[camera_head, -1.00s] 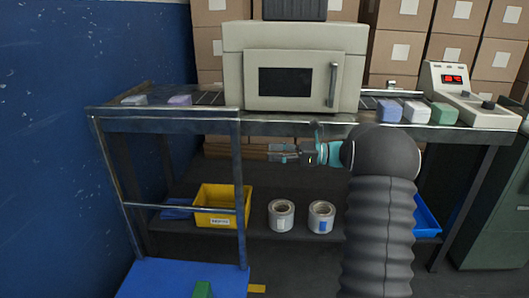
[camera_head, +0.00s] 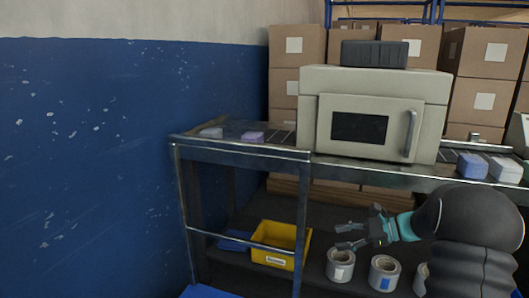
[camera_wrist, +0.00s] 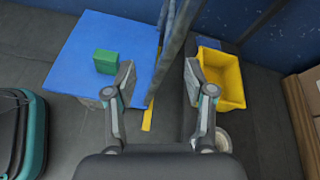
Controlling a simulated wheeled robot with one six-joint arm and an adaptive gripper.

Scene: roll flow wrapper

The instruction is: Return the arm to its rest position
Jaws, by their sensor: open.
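My gripper (camera_head: 352,236) is open and empty. In the head view it points left, in front of the lower part of the metal table (camera_head: 240,151), above the level of the lower shelf. My dark, ribbed arm comes in from the lower right. In the wrist view the two fingers of my gripper (camera_wrist: 158,85) stand wide apart with only a metal post and floor seen between them. The flow wrapper (camera_head: 378,112), a beige box with a dark window and a handle, stands on the table and is apart from my gripper.
A yellow bin (camera_head: 281,243) and white rolls (camera_head: 340,265) sit on the lower shelf close to my gripper. A green block (camera_wrist: 106,62) lies on a blue platform (camera_wrist: 75,40). Wrapped packs (camera_head: 471,166) lie on the conveyor. Stacked boxes (camera_head: 297,75) stand behind; a blue wall (camera_head: 90,160) bounds the left.

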